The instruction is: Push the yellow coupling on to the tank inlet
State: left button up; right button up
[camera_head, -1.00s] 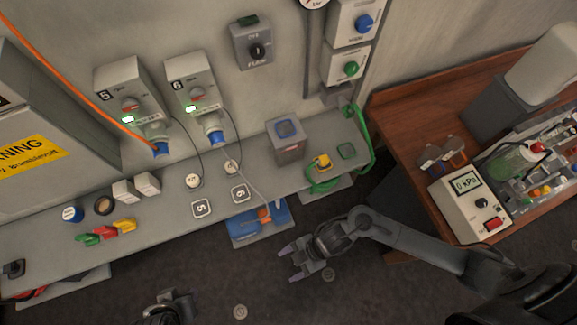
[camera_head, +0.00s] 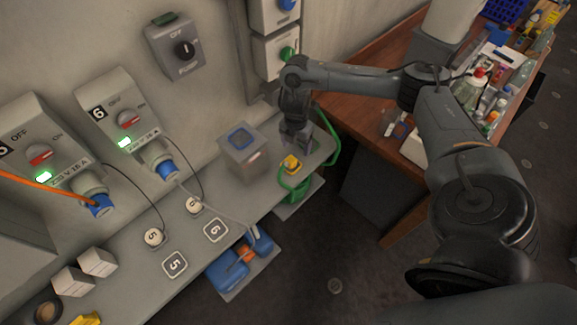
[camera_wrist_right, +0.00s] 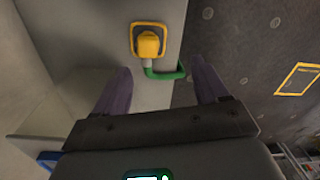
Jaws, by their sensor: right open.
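The yellow coupling (camera_head: 291,163) sits on the grey bench near its right end, joined to a green hose (camera_head: 333,140). In the right wrist view the coupling (camera_wrist_right: 149,42) lies on a yellow-edged square, beyond and between my spread fingers. My left gripper is out of view.
Outlet boxes 5 (camera_head: 40,150) and 6 (camera_head: 118,110) with blue plugs are on the wall at left. A blue object (camera_head: 240,265) sits below the bench front. A wooden desk (camera_head: 370,120) stands at right, behind my right arm. Open floor lies in front.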

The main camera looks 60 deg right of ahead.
jog(key=shift+w+a+r, duration=0.1)
jog(key=shift+w+r, duration=0.35)
jog(key=shift+w, duration=0.25)
jog(key=shift+f+b, duration=0.3)
jog(key=shift+f, duration=0.15)
send_over(291, 159)
jog(key=f, duration=0.4)
jog(key=shift+s+b, duration=0.2)
jog(key=shift+b, duration=0.2)
jog(key=shift+f, duration=0.35)
jog(key=shift+w+f, duration=0.15)
jog(key=shift+f, duration=2.5)
